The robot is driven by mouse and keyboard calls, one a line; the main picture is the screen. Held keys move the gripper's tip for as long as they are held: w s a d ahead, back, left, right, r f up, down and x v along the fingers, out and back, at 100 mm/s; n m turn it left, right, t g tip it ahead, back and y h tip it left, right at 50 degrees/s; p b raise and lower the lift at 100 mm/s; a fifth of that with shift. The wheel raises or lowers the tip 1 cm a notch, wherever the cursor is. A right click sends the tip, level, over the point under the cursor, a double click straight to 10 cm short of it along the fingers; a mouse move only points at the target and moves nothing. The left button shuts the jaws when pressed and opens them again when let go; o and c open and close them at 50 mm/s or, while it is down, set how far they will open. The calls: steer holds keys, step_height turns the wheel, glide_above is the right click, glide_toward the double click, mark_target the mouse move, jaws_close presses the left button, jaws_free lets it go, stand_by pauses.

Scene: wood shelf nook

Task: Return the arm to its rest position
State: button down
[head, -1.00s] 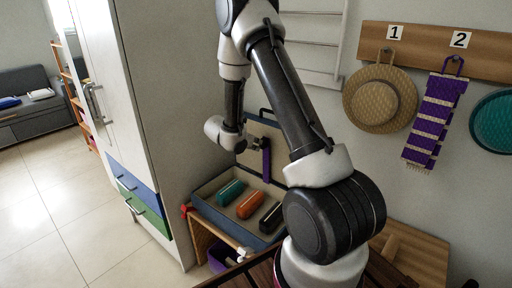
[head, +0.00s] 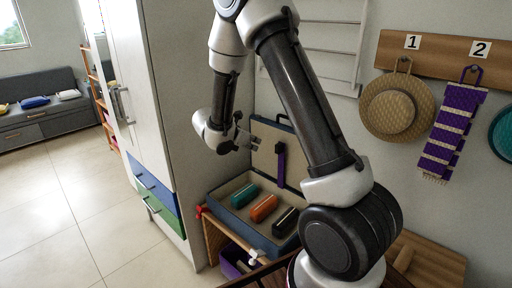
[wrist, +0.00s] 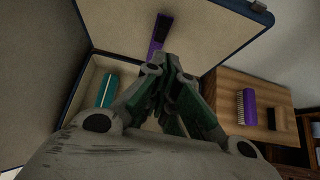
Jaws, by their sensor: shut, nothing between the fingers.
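My arm reaches down in front of the wall in the head view. My gripper (wrist: 172,62) is shut and empty in the wrist view, its fingertips together in front of the open case. In the head view my gripper (head: 246,138) is small, held above the left part of the case, apart from the things in it. The blue open case (head: 218,211) holds a teal roll (head: 244,195), an orange roll (head: 264,208) and a black one (head: 286,221). A purple strap (head: 281,164) hangs on the case's raised lid (head: 265,160).
A tall white cabinet (head: 150,100) stands left of the case. A straw hat (head: 397,110) and a purple striped scarf (head: 452,130) hang on the wall rack (head: 440,52). A purple bin (head: 232,260) sits below. The floor (head: 80,220) at left is clear.

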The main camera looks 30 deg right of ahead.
steer(key=shift+s+a+r, duration=0.1)
steer(key=shift+a+r, duration=0.05)
steer(key=s+d+r+m+g+y, duration=0.1)
steer(key=s+r+m+g+y, duration=0.25)
steer(key=s+m, duration=0.6)
steer(key=s+d+r+m+g+y, duration=0.15)
steer(key=s+r+m, duration=0.35)
steer(key=s, duration=0.7)
steer(key=s+a+r+m+t+y, duration=0.5)
steer(key=s+r+m, duration=0.2)
steer(key=s+r, duration=0.3)
steer(key=shift+s+r+t, duration=0.4)
steer(key=shift+s, duration=0.15)
